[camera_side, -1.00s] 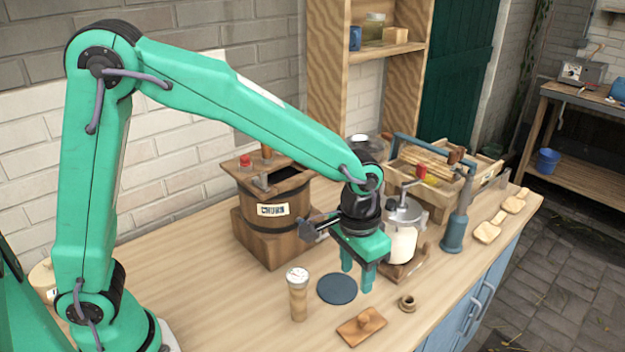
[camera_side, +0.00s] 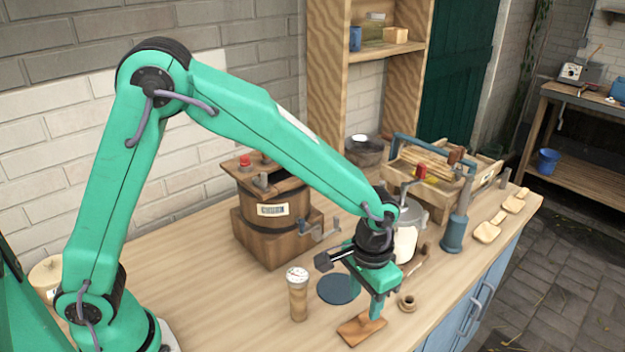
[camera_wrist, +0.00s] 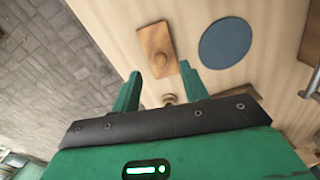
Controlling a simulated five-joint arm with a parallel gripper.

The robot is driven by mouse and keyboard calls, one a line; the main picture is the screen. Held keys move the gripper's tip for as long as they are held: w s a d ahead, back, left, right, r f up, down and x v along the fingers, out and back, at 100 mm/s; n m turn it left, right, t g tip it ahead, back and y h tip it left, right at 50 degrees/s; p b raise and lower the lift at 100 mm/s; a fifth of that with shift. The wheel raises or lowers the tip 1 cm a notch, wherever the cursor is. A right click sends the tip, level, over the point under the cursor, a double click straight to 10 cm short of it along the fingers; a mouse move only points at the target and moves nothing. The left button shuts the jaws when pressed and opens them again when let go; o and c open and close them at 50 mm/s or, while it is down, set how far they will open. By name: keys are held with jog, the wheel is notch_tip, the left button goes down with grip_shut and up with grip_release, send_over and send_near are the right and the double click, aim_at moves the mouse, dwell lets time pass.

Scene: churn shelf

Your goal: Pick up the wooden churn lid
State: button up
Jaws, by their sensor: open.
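The wooden churn lid (camera_side: 361,330) is a small flat rectangular board with a round knob, lying on the table near its front edge. In the side view my gripper (camera_side: 377,308) points down, with its fingers above and partly in front of the lid's far right part. In the wrist view the lid (camera_wrist: 156,46) appears ahead of my gripper (camera_wrist: 160,72), just beyond the fingertips and roughly between their lines. The fingers are apart with nothing between them. Whether a fingertip touches the lid cannot be told.
A small wooden ring (camera_side: 407,302) lies right of the lid. The wooden churn (camera_side: 272,225), a glass jar churn (camera_side: 404,240) and a blue pump (camera_side: 454,232) are behind.

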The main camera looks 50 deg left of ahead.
aim_at(362, 317)
jog(key=shift+s+f, duration=0.1)
jog(key=shift+f, duration=2.5)
grip_shut()
